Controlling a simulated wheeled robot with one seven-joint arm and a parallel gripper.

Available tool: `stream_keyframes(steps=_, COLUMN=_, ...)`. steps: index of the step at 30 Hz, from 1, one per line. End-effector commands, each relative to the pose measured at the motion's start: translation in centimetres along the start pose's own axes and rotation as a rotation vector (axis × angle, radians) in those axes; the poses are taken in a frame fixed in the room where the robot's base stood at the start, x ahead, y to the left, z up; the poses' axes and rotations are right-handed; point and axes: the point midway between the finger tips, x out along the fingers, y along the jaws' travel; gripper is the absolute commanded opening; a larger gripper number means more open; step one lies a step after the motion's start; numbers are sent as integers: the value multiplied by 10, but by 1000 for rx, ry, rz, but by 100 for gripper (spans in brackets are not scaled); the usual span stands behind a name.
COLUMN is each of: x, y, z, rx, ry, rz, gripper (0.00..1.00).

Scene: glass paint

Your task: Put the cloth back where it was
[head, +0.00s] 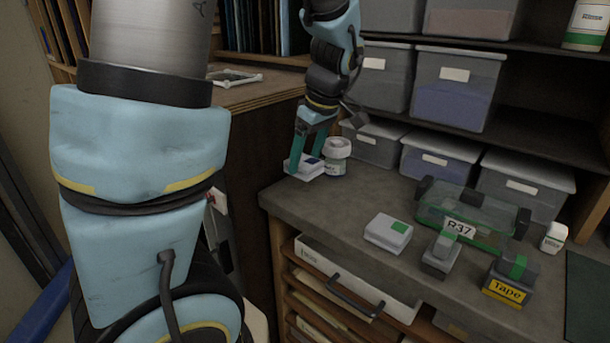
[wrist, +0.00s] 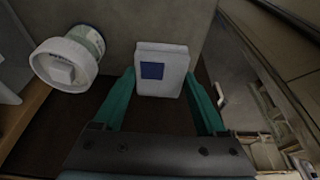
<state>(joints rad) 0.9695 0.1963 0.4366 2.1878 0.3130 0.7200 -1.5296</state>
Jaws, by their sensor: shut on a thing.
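The cloth appears to be a white folded block with a dark blue square on it (head: 307,173). It is between the teal fingers of my gripper (head: 304,163), at the far left end of the grey counter (head: 357,200). In the wrist view the cloth (wrist: 162,88) fills the gap between the fingertips of my gripper (wrist: 160,80), its blue square facing the camera. I cannot tell if it touches the counter. A white-lidded jar (head: 337,157) stands just right of it, and also shows in the wrist view (wrist: 75,62).
A similar white block with a green square (head: 388,232) lies mid-counter. A clear R37 case (head: 470,213), a grey block (head: 441,254), a tape dispenser (head: 510,278) and a small white bottle (head: 554,237) stand to the right. Lidded bins (head: 440,160) line the back. The front left counter is clear.

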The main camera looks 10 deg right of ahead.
Motion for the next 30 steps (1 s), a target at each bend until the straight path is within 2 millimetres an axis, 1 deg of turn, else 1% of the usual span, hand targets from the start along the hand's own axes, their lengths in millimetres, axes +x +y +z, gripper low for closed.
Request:
stream_keyframes(steps=5, x=15, y=0, z=4, rx=0, ry=0, rz=-3, gripper=29)
stream_keyframes(steps=9, x=35, y=-1, z=10, rx=0, ry=1, rz=-4, gripper=29)
stream_keyframes(steps=12, x=46, y=0, z=14, rx=1, ry=0, rz=-3, gripper=29)
stream_keyframes(steps=15, x=50, y=0, z=16, rx=0, ry=0, rz=1, gripper=29)
stream_keyframes(steps=23, x=52, y=0, z=16, rx=0, ry=0, rz=2, gripper=29)
stream_keyframes(steps=24, x=52, y=0, z=16, rx=0, ry=0, rz=2, gripper=76)
stream_keyframes(steps=30, x=51, y=0, z=16, rx=0, ry=0, rz=1, gripper=99)
